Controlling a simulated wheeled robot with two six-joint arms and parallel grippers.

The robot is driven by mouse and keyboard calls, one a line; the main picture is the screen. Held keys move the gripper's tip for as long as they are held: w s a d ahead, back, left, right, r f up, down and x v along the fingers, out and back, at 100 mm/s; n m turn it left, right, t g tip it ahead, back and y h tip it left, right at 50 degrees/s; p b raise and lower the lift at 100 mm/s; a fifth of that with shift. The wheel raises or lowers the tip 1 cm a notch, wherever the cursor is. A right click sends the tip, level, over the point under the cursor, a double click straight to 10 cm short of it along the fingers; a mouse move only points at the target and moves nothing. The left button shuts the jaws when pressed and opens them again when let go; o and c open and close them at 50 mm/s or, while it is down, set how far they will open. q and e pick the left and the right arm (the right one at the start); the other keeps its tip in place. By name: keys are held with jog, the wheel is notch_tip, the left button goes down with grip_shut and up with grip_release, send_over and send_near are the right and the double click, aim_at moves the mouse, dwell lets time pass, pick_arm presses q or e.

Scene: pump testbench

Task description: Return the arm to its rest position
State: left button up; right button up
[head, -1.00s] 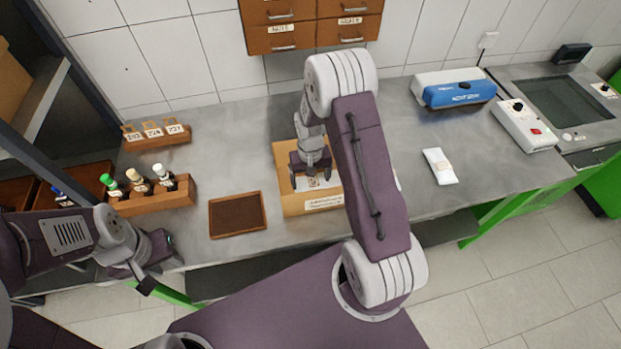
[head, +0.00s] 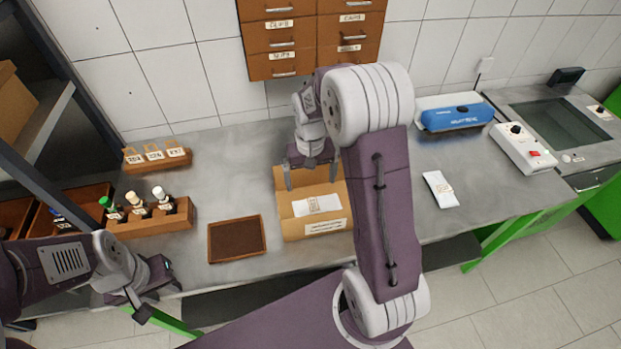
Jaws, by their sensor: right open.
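My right gripper (head: 311,180) is open, with its fingers apart and nothing between them. It hangs over the back part of an open cardboard box (head: 338,228) on the steel bench. A white packet with a printed mark (head: 317,204) lies in the box, in front of the fingers and apart from them. My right arm crosses the middle of the picture and hides part of the bench. My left gripper (head: 144,300) is low at the left, near the bench's front edge; its fingers are too unclear to judge.
A brown tray (head: 237,259) lies left of the box. A wooden rack with bottles (head: 165,220) and a tag holder (head: 157,164) stand further left. Drawers (head: 292,41) hang above. A white packet (head: 440,189), a blue-and-white device (head: 456,118) and a control box (head: 523,148) are at right.

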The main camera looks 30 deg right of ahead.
jog(key=shift+r, duration=0.1)
dwell(0.4)
jog(key=s+a+n+t, duration=0.1)
jog(key=s+a, duration=0.5)
jog(key=s, duration=0.7)
jog(key=shift+n, duration=0.8)
